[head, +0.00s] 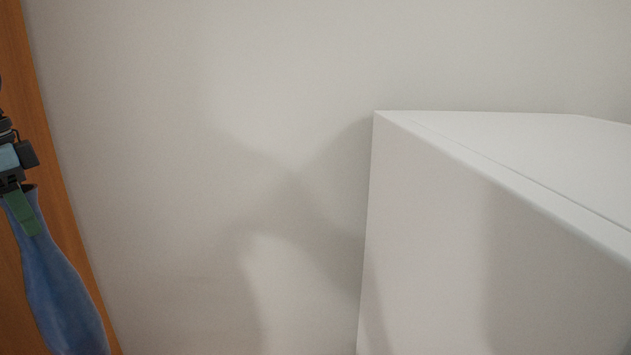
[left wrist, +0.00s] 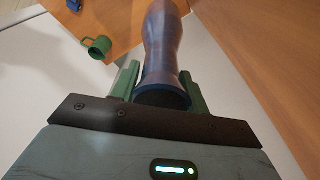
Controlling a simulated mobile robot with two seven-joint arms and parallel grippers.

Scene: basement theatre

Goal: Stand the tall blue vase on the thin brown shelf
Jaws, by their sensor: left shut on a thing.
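The tall blue vase (head: 62,290) hangs at the left edge of the head view, its neck up and its lower end cut off by the frame. My left gripper (head: 26,212) is shut on the vase's neck near the rim. In the left wrist view the vase (left wrist: 163,45) extends away from the camera, with its mouth between the green fingers of my left gripper (left wrist: 160,90). My right gripper is in neither view. I cannot make out the thin brown shelf for certain; an orange-brown wooden surface (head: 12,120) stands at the left behind the gripper.
A large white box-like unit (head: 450,230) fills the right of the head view. A plain pale wall (head: 220,80) is behind it. In the left wrist view a green mug (left wrist: 97,46) and a small blue object (left wrist: 74,5) rest on an orange-brown surface (left wrist: 120,18).

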